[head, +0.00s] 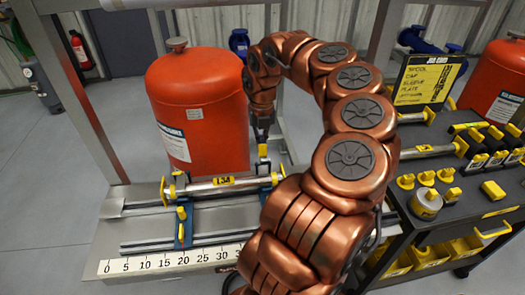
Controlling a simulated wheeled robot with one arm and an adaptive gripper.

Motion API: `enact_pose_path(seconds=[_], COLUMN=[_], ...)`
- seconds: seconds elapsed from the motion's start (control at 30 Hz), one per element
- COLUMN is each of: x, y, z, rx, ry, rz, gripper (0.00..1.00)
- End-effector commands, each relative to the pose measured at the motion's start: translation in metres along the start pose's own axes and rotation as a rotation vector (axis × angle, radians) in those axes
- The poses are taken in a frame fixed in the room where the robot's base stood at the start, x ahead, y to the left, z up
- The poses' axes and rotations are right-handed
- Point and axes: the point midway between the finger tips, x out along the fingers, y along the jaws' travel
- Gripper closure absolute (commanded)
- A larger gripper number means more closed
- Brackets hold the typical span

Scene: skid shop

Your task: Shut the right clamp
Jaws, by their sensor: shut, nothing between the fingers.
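A metal spool (222,184) with yellow ends and a yellow label lies level across two blue stands on the skid. The left clamp (181,222) is blue with a yellow handle hanging down its front. The right clamp (266,178) is blue at the spool's right end. Its yellow handle (262,151) stands upright. My gripper (262,136) points down just above this handle, shut and empty. I cannot tell whether its fingertips touch the handle. My arm hides the area right of the right clamp.
A red tank (200,105) stands close behind the spool. A ruler strip (160,262) runs along the skid's front edge. At right, a dark cart (465,215) holds yellow caps, cans and a job card (425,80). Grey uprights frame the skid.

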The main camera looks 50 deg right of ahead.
Motion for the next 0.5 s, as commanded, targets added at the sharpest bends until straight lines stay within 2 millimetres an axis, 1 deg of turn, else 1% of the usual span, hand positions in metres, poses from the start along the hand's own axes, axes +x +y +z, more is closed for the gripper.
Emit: enact_pose_path(seconds=[0.3,0.5], x=[0.001,0.0], y=[0.0,0.0], z=[-0.013,-0.015], rx=[-0.001,-0.002], ry=[0.0,0.001], rz=[-0.002,-0.004], gripper=[1.0,1.0])
